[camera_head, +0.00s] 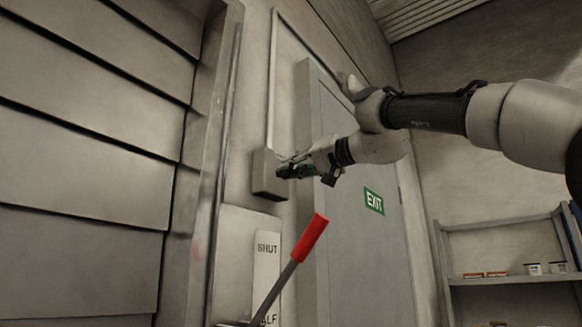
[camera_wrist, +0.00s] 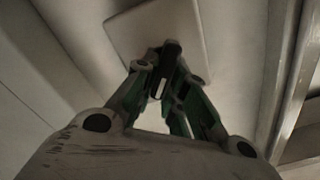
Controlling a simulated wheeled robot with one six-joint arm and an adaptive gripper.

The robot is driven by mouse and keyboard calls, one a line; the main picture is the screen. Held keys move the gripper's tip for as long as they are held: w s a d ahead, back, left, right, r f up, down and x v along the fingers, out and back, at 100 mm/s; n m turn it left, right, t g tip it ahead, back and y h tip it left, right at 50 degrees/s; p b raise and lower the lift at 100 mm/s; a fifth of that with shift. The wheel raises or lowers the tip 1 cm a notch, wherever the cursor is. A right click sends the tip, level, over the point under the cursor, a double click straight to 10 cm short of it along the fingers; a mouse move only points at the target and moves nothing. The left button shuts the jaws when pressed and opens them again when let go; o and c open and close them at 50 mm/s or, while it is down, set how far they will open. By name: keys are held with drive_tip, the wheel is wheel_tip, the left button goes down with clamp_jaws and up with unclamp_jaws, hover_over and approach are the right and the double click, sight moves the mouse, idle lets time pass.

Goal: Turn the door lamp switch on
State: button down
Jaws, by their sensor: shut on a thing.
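The door lamp switch is a pale box (camera_head: 263,175) on the wall, left of the grey door, with a conduit running up from it. Its pale front plate (camera_wrist: 130,30) fills the upper middle of the wrist view. My gripper (camera_head: 281,172) reaches in from the right, its tips at the front of the box. In the wrist view the green-and-black fingers of my gripper (camera_wrist: 167,72) are drawn together around a small dark part at the plate. The fingers hide most of that part, so I cannot tell its position.
A grey door (camera_head: 340,240) with a green EXIT sign (camera_head: 373,201) stands right of the box. A red-handled lever (camera_head: 310,238) rises below my gripper, before a plate marked SHUT (camera_head: 267,260). A shelf (camera_head: 510,278) stands at the right. Louvred panels (camera_head: 80,150) fill the left.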

drive_tip(key=m, duration=0.5)
drive_tip(key=shift+w+d+f+m, duration=0.15)
drive_tip(key=shift+f+m, duration=0.1)
drive_tip(key=shift+m, duration=0.05)
drive_tip(key=m, duration=0.4)
drive_tip(key=shift+w+f+m, duration=0.1)
drive_tip(key=shift+f+m, duration=0.25)
drive_tip(key=shift+m, duration=0.05)
drive_tip(key=c, duration=1.5)
unclamp_jaws()
drive_tip(key=shift+o, duration=0.2)
drive_tip(key=v, duration=1.2)
